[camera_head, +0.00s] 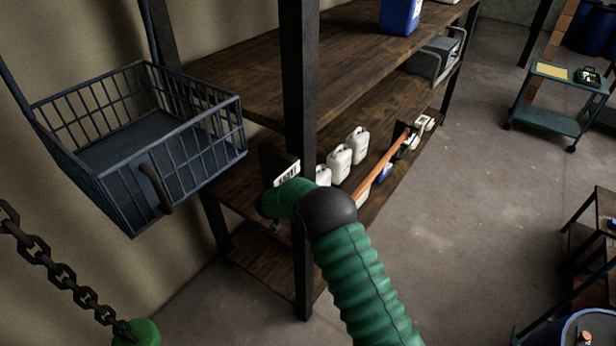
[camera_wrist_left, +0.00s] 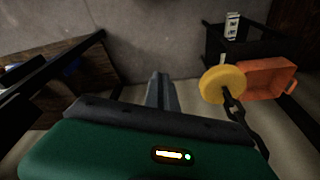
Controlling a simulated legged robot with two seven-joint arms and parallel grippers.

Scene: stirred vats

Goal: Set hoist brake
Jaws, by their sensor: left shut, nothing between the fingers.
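No part is clearly marked as a hoist brake. A dark wire basket (camera_head: 165,135) hangs at the upper left of the head view, with a dark curved handle on its front. A dark chain (camera_head: 50,262) at lower left ends in a green knob (camera_head: 137,333), cut off by the bottom edge. In the left wrist view, a yellow disc (camera_wrist_left: 222,84) hangs with a dark chain (camera_wrist_left: 238,112) beside an orange box (camera_wrist_left: 266,78). My left gripper (camera_wrist_left: 160,80) is shut and empty, left of the yellow disc and apart from it. My right gripper is not visible.
A brown wooden shelf (camera_head: 260,75) with dark posts stands at centre. White jugs (camera_head: 340,163) and an orange-brown bar (camera_head: 378,165) are on its lower level. A green arm of mine covers part of it. Open floor (camera_head: 480,200) lies right, before a green cart (camera_head: 552,118).

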